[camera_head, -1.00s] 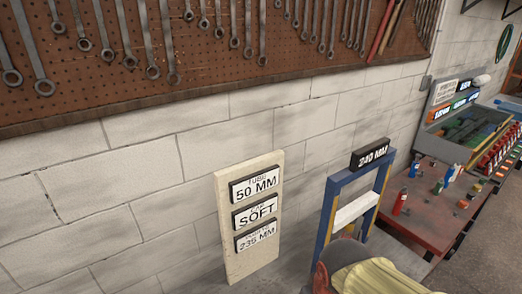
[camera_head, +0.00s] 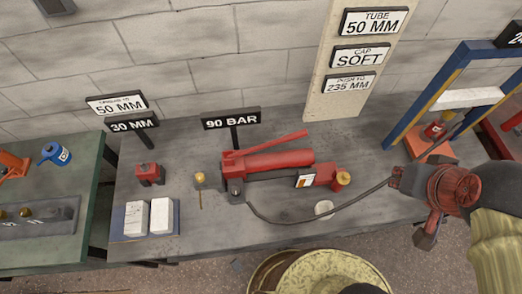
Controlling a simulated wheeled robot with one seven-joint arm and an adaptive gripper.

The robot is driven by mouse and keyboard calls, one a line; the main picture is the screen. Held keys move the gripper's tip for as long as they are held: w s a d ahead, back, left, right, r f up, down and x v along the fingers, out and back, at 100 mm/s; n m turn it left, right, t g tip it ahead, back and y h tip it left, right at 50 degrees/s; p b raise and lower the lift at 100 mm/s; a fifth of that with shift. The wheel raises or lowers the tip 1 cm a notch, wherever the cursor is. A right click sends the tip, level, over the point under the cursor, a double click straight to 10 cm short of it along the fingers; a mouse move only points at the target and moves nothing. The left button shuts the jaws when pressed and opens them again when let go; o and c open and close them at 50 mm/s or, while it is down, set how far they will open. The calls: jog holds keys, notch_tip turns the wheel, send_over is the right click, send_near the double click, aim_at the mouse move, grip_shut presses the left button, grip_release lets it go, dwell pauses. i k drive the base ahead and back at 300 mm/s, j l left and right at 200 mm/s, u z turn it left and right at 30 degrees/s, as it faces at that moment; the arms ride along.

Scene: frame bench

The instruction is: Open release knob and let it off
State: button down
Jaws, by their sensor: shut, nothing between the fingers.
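A red hand pump (camera_head: 266,163) lies on the grey bench, with a long red handle (camera_head: 270,145) along its top. A brass-coloured knob (camera_head: 343,178) sits at the right end of the pump; I cannot tell how far it is turned. A dark hose (camera_head: 300,221) runs from the pump's left end to the right, towards my gripper. My gripper (camera_head: 426,238) is at the right, apart from the pump and the knob. It is shut and empty. A red cylinder (camera_head: 436,130) stands in the blue and yellow frame (camera_head: 440,83).
A "90 BAR" sign (camera_head: 231,120) stands behind the pump. To its left are a brass ball on a stem (camera_head: 200,177), a small red block (camera_head: 149,174) and white blocks (camera_head: 161,215). A pale disc (camera_head: 324,208) lies near the hose. A green bench (camera_head: 85,185) adjoins at left.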

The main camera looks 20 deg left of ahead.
aim_at(236, 191)
jog(key=u, duration=1.2)
